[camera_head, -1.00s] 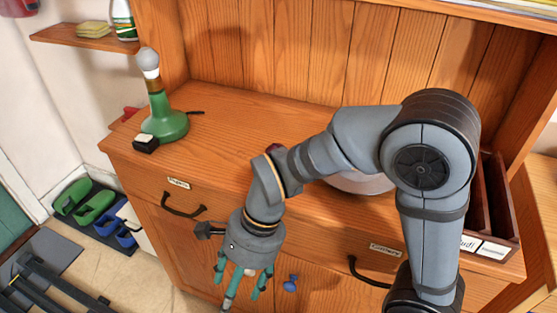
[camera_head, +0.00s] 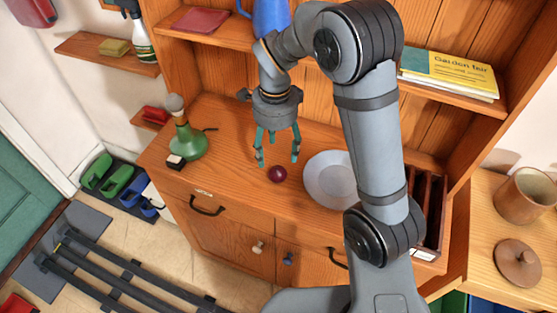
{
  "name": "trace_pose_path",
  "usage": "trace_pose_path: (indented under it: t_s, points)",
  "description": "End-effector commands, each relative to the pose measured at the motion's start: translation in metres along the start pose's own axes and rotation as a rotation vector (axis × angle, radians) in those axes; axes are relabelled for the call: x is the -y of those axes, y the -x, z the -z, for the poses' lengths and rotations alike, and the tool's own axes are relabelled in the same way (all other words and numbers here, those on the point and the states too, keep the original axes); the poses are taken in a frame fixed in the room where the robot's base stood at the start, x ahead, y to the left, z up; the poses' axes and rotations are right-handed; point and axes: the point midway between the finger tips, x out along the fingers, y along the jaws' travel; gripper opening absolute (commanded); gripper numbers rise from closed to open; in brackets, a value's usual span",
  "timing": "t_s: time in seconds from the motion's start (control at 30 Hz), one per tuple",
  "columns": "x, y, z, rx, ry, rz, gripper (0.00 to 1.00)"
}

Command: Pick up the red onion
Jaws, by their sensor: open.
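The red onion (camera_head: 277,174) is a small dark purple-red ball on the wooden dresser top (camera_head: 235,150), near its front edge. My gripper (camera_head: 277,161) points down with its teal fingers spread open and nothing between them. In the picture the fingertips are just above the onion, to either side of it. The exact height gap cannot be told.
A white plate (camera_head: 328,180) lies right of the onion, partly behind my arm. A dark wooden divided box (camera_head: 431,215) is at the right. A shelf with books (camera_head: 450,75) hangs above.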

Motion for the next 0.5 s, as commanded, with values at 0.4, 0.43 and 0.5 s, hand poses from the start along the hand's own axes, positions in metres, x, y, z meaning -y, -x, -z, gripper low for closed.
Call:
trace_pose_path:
  t_s: [0.4, 0.43, 0.5]
  points:
    - [0.002, -0.05, 0.002, -0.003, -0.004, 0.001, 0.63]
    - [0.002, -0.051, 0.003, -0.003, -0.004, 0.0, 0.63]
    - [0.002, -0.057, 0.003, -0.003, -0.003, 0.0, 0.63]
